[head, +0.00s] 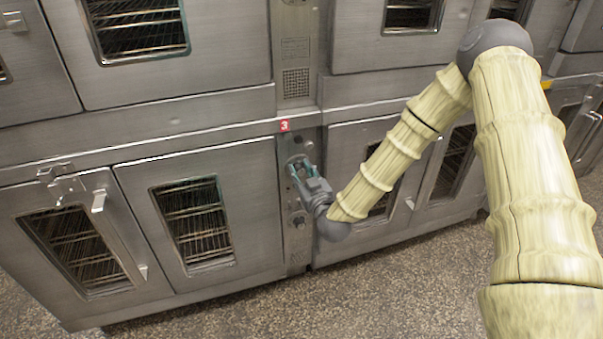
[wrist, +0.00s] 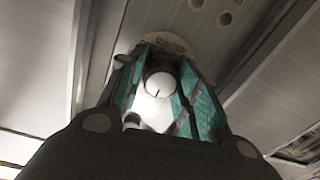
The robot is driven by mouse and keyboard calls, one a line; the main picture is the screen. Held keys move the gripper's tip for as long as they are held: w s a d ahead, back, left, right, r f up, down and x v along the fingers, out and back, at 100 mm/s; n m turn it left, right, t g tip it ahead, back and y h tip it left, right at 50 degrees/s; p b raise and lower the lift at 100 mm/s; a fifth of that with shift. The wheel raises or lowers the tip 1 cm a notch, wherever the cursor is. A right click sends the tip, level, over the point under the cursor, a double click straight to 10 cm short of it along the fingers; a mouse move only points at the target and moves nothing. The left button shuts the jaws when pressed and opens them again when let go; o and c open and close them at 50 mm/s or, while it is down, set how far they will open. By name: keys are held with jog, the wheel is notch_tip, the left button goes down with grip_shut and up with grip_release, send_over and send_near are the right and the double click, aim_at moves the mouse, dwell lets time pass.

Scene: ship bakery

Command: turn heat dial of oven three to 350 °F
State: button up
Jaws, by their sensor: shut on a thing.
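The red label "3" (head: 284,125) marks the control column of oven three (head: 205,215) in the head view. My gripper (head: 301,170) is at the upper part of this column. In the wrist view, the teal fingers of my gripper (wrist: 160,95) stand on both sides of a pale round heat dial (wrist: 160,84) and are shut on it. A short dark mark shows on the dial's face. A printed dial plate (wrist: 172,42) shows partly behind it; its numbers are too blurred to read. In the head view the gripper hides the dial.
A lower knob (head: 299,221) sits below my gripper on the same column. Oven doors flank the column, with a latch handle (head: 99,200) at left. The speckled floor (head: 390,290) in front is clear.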

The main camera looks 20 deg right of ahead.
jog(key=shift+m, duration=0.3)
jog(key=m+b, duration=0.1)
jog(key=m, duration=0.5)
jog(key=m+b, duration=0.2)
jog(key=m, duration=0.4)
jog(key=shift+f+m, duration=0.1)
jog(key=shift+m, duration=0.3)
jog(key=m+b, duration=0.3)
jog(key=m, duration=0.4)
jog(key=shift+m+h, duration=0.3)
jog(key=shift+h, duration=0.1)
jog(key=m+b, duration=0.1)
jog(key=m, duration=0.1)
jog(key=shift+m, duration=0.3)
jog(key=shift+m+b, duration=0.85)
jog(key=shift+m, duration=0.55)
jog(key=shift+w+r, duration=0.1)
jog(key=shift+r, duration=0.15)
jog(key=o, duration=1)
jog(key=shift+f, duration=0.15)
